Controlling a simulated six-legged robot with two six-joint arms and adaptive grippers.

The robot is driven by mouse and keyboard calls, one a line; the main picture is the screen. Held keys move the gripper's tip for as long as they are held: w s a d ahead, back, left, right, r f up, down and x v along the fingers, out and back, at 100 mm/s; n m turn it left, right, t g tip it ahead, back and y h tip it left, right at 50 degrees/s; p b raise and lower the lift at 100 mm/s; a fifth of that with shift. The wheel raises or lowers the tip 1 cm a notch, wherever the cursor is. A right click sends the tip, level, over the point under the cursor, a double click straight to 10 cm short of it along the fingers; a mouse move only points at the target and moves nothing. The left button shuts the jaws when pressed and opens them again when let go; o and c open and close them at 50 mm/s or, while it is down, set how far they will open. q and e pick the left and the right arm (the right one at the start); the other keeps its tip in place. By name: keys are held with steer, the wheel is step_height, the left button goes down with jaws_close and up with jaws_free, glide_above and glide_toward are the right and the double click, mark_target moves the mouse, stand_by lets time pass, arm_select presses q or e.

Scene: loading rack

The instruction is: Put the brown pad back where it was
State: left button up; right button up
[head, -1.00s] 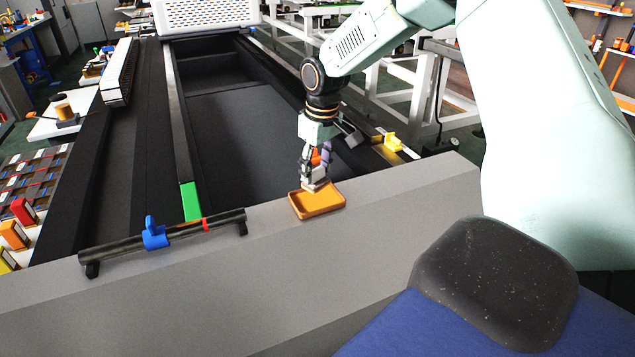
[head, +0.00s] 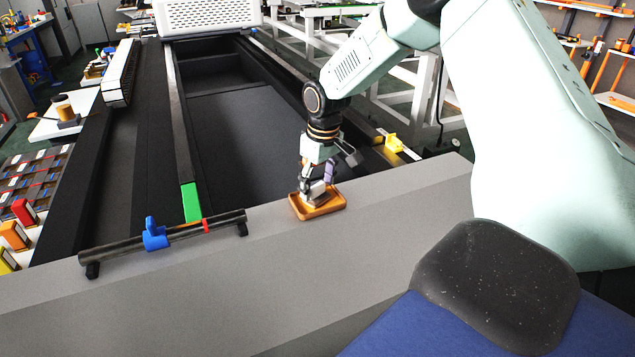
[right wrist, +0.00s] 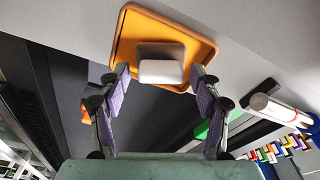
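The pad, a small block with a brownish-grey face and a white face, lies in the orange-brown tray. In the right wrist view the pad (right wrist: 161,70) is inside the rim of the tray (right wrist: 145,24). In the head view the pad (head: 318,190) is partly hidden by my fingers, and the tray (head: 334,208) stands on the grey ledge. My right gripper (head: 317,181) is low over the tray. In the right wrist view its purple-padded fingers (right wrist: 161,80) are spread to either side of the pad, with a gap on each side. My left gripper is not in view.
A dark bar with a blue clip (head: 154,233) lies on the grey ledge (head: 400,195) left of the tray. Behind the ledge is a deep black bay (head: 235,130). A yellow bracket (head: 393,143) is behind and to the right. The ledge right of the tray is clear.

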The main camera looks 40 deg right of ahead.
mark_target(322, 199)
steer(key=shift+r, duration=0.1)
steer(key=shift+w+r, duration=0.1)
steer(key=shift+r, duration=0.2)
step_height(322, 199, up, 11)
steer(key=s, duration=0.1)
steer(key=shift+s+r, duration=0.2)
steer(key=shift+s, duration=0.05)
